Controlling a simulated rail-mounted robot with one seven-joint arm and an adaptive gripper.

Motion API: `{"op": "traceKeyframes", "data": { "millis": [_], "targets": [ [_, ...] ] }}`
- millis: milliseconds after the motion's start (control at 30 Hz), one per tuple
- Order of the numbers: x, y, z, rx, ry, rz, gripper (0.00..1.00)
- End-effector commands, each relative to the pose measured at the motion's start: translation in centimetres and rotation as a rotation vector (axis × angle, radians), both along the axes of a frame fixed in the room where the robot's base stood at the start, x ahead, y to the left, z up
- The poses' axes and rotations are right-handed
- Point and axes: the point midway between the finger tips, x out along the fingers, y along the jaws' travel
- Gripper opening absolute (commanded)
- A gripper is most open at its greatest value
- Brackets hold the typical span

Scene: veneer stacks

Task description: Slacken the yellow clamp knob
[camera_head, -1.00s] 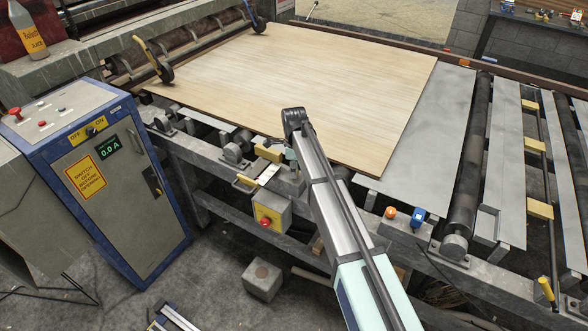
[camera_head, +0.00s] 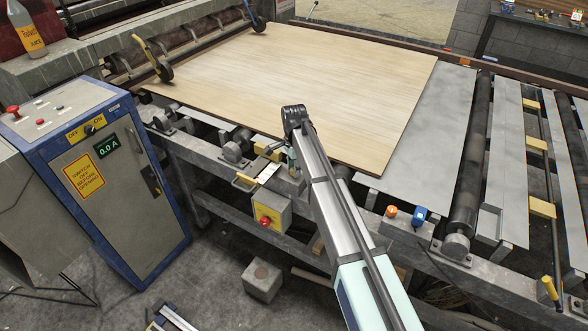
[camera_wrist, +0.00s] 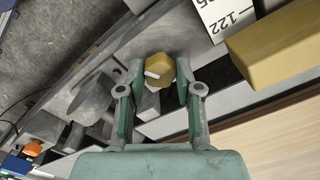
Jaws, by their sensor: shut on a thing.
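The yellow clamp knob (camera_wrist: 160,68), with a white mark on its face, sits between the two green-padded fingers of my gripper (camera_wrist: 156,88) in the wrist view. My gripper is shut on it. In the head view my gripper (camera_head: 284,158) reaches down at the front edge of the machine frame, beside a yellow block and a white scale. The knob itself is hidden or too small to make out there. The scale (camera_wrist: 226,14), reading 122, and the yellow block (camera_wrist: 275,42) lie to the right of the knob in the wrist view.
A large veneer sheet (camera_head: 310,80) lies behind my gripper. A yellow box with a red button (camera_head: 268,222) hangs below. An orange knob (camera_head: 391,211) and a blue one (camera_head: 419,215) stand right of my arm. A control cabinet (camera_head: 110,185) stands left.

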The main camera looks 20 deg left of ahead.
Motion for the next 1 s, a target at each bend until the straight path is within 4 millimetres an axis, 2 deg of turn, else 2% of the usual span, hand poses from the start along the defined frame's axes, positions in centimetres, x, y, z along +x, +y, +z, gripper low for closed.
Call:
{"op": "traceKeyframes", "data": {
  "millis": [1000],
  "targets": [
    [-0.11,-0.13,-0.16,-0.001,0.002,0.964,0.00]
  ]
}}
